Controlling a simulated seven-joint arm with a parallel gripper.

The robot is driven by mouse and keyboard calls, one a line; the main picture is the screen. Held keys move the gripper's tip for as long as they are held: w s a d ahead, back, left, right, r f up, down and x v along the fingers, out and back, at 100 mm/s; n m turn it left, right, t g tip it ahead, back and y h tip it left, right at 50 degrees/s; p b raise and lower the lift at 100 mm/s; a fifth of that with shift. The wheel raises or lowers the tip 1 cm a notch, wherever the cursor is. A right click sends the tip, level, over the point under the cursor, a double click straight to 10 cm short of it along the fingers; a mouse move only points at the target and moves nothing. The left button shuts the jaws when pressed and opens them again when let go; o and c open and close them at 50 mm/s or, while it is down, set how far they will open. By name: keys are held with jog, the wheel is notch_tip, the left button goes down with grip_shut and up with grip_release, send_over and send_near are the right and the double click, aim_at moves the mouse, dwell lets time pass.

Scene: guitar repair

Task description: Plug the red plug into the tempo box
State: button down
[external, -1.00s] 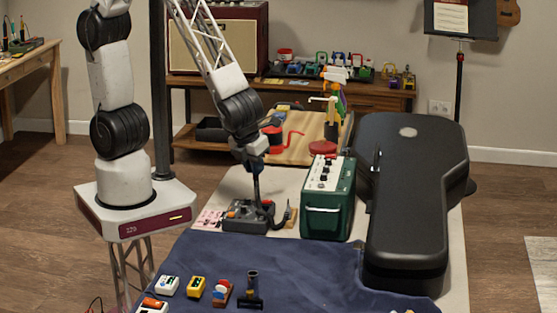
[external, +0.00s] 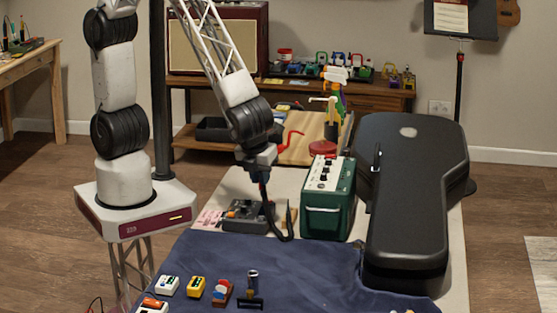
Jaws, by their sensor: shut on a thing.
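My gripper (external: 263,178) points down above the right part of a dark grey box with orange knobs (external: 240,213). It is shut on a small plug, mostly hidden by the fingers, and its red colour is hard to make out. A black cable (external: 277,232) hangs from the gripper and loops down to the right of the grey box. The tempo box is not labelled legibly; I cannot tell whether it is the grey box or one of the small pedals at the front, such as the yellow pedal (external: 196,286) or the white pedal (external: 167,286).
A green amplifier (external: 328,205) stands right of the grey box, close to the cable. A black guitar case (external: 415,190) fills the table's right side. A blue cloth (external: 290,265) covers the front, with clear room behind the pedals. A red crank tool (external: 292,138) is behind.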

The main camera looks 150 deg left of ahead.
jog(key=shift+f, duration=0.2)
jog(key=shift+f, duration=2.35)
jog(key=shift+f, duration=1.45)
dwell(3.4)
jog(key=c, duration=1.1)
grip_release()
